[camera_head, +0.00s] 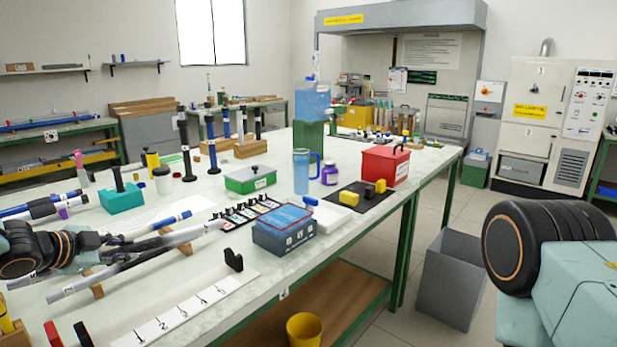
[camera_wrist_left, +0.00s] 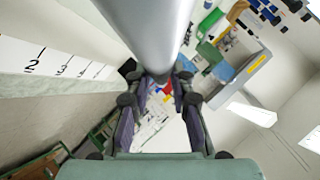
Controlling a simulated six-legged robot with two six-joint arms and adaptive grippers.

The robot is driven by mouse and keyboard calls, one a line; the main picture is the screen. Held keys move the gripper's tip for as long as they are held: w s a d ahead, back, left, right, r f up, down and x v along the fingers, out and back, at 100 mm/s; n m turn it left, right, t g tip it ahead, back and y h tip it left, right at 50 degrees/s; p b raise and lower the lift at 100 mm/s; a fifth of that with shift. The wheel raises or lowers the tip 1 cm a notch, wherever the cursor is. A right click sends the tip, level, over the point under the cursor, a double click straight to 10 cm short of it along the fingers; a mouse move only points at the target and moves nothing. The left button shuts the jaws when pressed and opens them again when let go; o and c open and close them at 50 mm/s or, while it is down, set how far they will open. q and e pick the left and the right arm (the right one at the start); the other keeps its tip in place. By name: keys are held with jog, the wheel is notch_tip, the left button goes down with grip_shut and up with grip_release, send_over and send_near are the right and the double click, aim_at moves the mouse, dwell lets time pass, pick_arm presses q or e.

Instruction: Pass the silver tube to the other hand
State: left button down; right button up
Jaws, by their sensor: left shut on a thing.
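The silver tube (camera_head: 200,231) is a long, pale grey rod slanting over the near left of the bench in the head view. In the left wrist view the silver tube (camera_wrist_left: 150,35) is large, running from the top edge down to the fingers. My left gripper (camera_head: 150,246) comes in from the left and is shut on the silver tube around its middle part, hiding some of it. The fingers also show in the left wrist view (camera_wrist_left: 160,82). I cannot tell whether the tube is clear of the supports below. My right gripper is out of view; only part of my right arm shows.
A numbered white strip (camera_head: 180,318) lies at the bench's front edge. A blue box (camera_head: 284,232), a green box (camera_head: 250,179) and a red box (camera_head: 385,164) stand to the right. Blue-ended rods lie behind the tube. A grey bin (camera_head: 447,282) stands on the floor.

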pick_arm(q)
jog(key=s+d+f+m+g+h, duration=0.2)
jog(key=s+d+m+h, duration=0.1)
jog(key=s+d, duration=0.8)
jog(key=s+d+f+m+g+h, duration=0.2)
jog(key=s+d+f+m+h, duration=0.1)
jog(key=s+d, duration=0.7)
jog(key=shift+s+d+f+m, duration=0.15)
jog(key=shift+s+d+m, duration=0.25)
jog(key=shift+s+m, duration=0.3)
jog(key=shift+d, duration=0.1)
